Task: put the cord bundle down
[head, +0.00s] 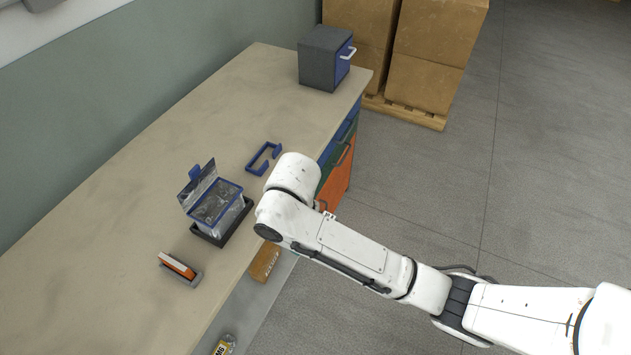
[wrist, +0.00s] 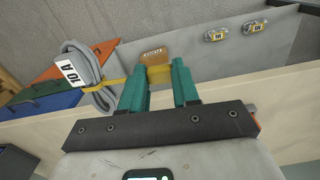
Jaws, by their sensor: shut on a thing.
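In the wrist view, the cord bundle (wrist: 75,65) is a grey coiled cord with a white "10 A" label and a yellow strap. It hangs out to the left of my gripper (wrist: 159,75), which has teal fingers. The yellow strap runs from the coil to the fingers, and my gripper is shut on it. The coil shows in front of the coloured drawer fronts, beyond the pale bench edge. In the head view my arm hides the gripper and the cord bundle.
The bench (head: 110,215) bears a clear blue-rimmed bin (head: 215,205) with its lid up, an orange-and-grey item (head: 178,267), a blue bracket (head: 263,158) and a grey cabinet (head: 325,58). A lower shelf holds a brown block (head: 264,262). Bare benchtop lies between bracket and cabinet.

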